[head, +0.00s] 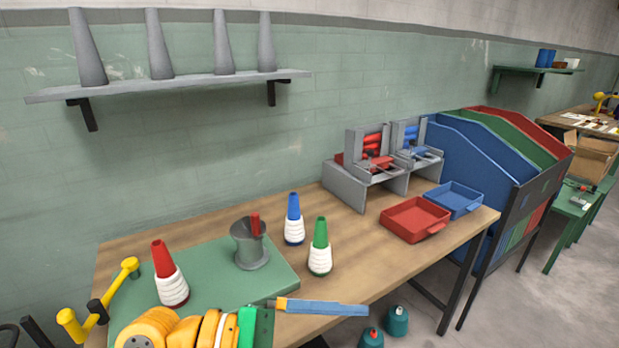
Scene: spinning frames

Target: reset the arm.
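My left arm comes in at the bottom left, with yellow, white and green bands. Its gripper (345,308) points right over the front edge of the wooden table (360,258). The long blue finger part is seen side-on, so I cannot tell whether it is open or shut. No held object can be made out. My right arm and gripper are not in view.
A red-tipped cone (169,274) and a grey holder (250,245) stand on a green mat (205,257). Blue-tipped (293,220) and green-tipped (320,248) cones stand beside it. Red (414,219) and blue (453,199) trays lie right. A yellow device (72,325) is at left.

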